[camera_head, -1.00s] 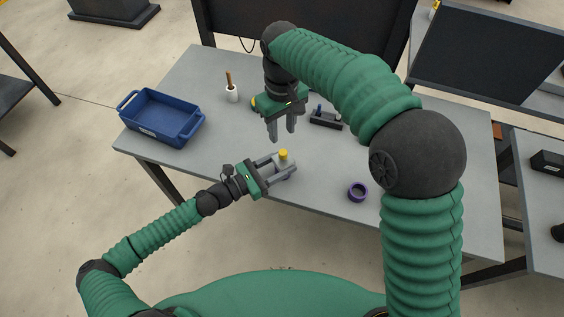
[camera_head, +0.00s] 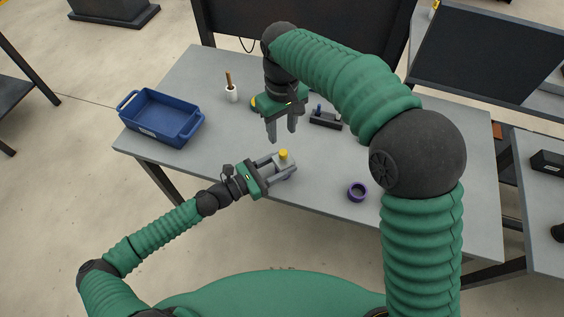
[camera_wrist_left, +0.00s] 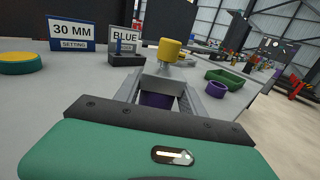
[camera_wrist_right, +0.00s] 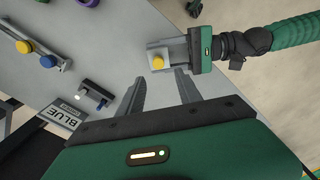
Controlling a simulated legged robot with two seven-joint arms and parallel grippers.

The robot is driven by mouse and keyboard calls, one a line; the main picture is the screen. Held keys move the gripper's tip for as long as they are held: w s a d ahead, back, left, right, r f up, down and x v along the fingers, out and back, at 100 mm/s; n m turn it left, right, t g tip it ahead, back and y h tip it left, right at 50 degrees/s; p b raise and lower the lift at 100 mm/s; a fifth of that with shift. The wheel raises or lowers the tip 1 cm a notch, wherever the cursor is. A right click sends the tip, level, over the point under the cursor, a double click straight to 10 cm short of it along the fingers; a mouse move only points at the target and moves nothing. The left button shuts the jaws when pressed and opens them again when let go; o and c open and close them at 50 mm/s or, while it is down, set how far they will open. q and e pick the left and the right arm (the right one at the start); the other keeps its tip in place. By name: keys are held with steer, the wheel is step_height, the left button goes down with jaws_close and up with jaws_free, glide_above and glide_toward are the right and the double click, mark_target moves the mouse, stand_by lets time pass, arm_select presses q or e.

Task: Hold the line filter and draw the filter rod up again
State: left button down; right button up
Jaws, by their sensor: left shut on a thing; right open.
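The line filter is a grey block (camera_head: 284,163) with a yellow knob (camera_head: 283,154) on top, at the near edge of the table. My left gripper (camera_head: 280,168) is shut on its body. In the left wrist view the knob (camera_wrist_left: 170,48) stands upright above the grey body, and a purple part (camera_wrist_left: 157,99) shows between the fingers. My right gripper (camera_head: 282,136) is open and empty, pointing down a little behind the filter. In the right wrist view the knob (camera_wrist_right: 157,63) lies beyond its open fingers (camera_wrist_right: 158,92). How much rod shows under the knob is unclear.
A blue tray (camera_head: 160,118) is at the left of the table (camera_head: 215,165). A purple ring (camera_head: 357,191) lies right of the filter. A black block with small pegs (camera_head: 326,119) and a white pot with a brown stick (camera_head: 231,92) stand behind. A sign (camera_wrist_left: 74,33) reads 30 MM.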

mark_target(283, 152)
steer(key=o, duration=0.3)
step_height(283, 152, down, 2)
steer(key=shift+w+d+m, duration=0.1)
steer(key=shift+m, duration=0.7)
steer(key=shift+o, duration=0.2)
step_height(283, 152, down, 10)
steer(key=shift+c, duration=0.4)
steer(key=c, duration=0.7)
steer(key=shift+r, duration=0.2)
